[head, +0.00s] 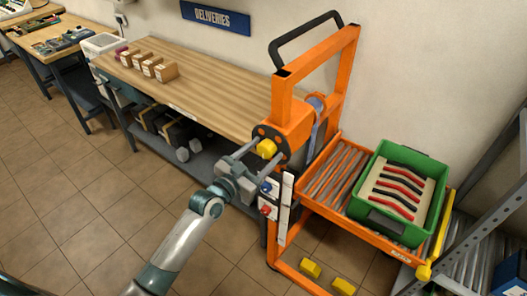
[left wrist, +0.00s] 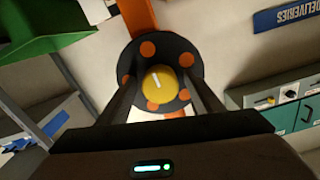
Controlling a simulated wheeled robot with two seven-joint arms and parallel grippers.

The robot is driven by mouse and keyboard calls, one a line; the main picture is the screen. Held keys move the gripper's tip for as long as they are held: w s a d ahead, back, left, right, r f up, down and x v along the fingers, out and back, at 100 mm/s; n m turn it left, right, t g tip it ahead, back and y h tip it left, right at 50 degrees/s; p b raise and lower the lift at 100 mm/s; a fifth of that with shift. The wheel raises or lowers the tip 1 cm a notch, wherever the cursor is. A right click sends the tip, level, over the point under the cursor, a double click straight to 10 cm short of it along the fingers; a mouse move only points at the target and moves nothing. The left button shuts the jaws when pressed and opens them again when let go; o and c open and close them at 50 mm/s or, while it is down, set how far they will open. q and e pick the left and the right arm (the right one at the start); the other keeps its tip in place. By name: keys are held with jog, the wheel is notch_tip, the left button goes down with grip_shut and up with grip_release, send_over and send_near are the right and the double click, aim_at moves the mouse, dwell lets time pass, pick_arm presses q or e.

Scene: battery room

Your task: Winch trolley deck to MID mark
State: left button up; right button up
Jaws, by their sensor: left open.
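The orange trolley (head: 282,108) has a winch hub, a dark disc (left wrist: 187,62) with orange dots and a yellow knob (head: 267,148) at its centre. The knob also shows in the left wrist view (left wrist: 160,84), with a pale line on its face. My left gripper (head: 263,153) is open, its fingers pointing at the disc on either side of the knob; whether they touch it I cannot tell. The roller deck (head: 322,172) bears a green crate (head: 381,228). A white strip (head: 286,208) stands on the trolley's near post; its marks are too small to read. My right gripper is out of view.
A wooden workbench (head: 205,88) with several small boxes (head: 143,60) stands behind, left of the trolley. Grey metal shelving (head: 490,160) stands close at the right. Yellow blocks (head: 311,268) show low on the trolley. The tiled floor at left is clear.

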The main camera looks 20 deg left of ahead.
pick_arm(q)
jog(key=shift+c, duration=0.4)
jog(key=c, duration=1)
jog(key=shift+n, duration=0.3)
jog(key=n+p, duration=0.1)
jog(key=n, duration=0.2)
jog(key=shift+n+p, duration=0.35)
jog(key=shift+n, duration=1.25)
jog(key=o, duration=1.1)
